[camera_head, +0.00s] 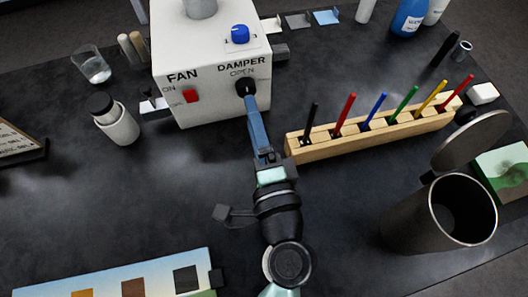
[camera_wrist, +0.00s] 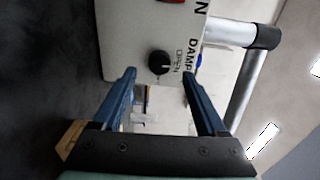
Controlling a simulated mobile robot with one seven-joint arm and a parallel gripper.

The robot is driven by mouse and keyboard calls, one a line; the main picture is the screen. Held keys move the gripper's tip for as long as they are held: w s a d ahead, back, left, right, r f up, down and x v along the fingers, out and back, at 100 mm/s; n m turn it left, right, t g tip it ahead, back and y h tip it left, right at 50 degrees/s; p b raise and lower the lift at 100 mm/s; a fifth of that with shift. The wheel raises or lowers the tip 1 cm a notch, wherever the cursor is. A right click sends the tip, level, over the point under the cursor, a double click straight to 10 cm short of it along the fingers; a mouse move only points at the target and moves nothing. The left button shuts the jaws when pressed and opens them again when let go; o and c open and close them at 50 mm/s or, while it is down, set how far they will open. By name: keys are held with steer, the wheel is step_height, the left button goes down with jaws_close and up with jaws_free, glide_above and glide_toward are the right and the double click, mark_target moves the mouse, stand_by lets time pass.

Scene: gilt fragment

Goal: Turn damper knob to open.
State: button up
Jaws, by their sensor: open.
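The damper knob (camera_head: 246,87) is small, black and round, on the front of a white box (camera_head: 205,50), under the words DAMPER and OPEN. In the wrist view the knob (camera_wrist: 159,64) shows ahead, between my two blue fingers. My gripper (camera_head: 250,104) points at the knob in the head view and overlaps its lower part. The fingers (camera_wrist: 159,75) are open and apart, with nothing held between them. A small light mark shows on the knob, on the side by the OPEN label, but it is too small to read surely. Contact between fingers and knob cannot be told.
A red FAN switch (camera_head: 191,96) is left of the knob, and a blue knob (camera_head: 240,34) is on top of the box. A wooden rack (camera_head: 375,134) with coloured sticks stands close right of my gripper. A white jar (camera_head: 117,122) stands left. Dark table is clear at left centre.

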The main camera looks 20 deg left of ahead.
steer(key=b+v, duration=0.1)
steer(key=v, duration=0.7)
steer(key=shift+b, duration=0.3)
steer(key=shift+w, duration=0.1)
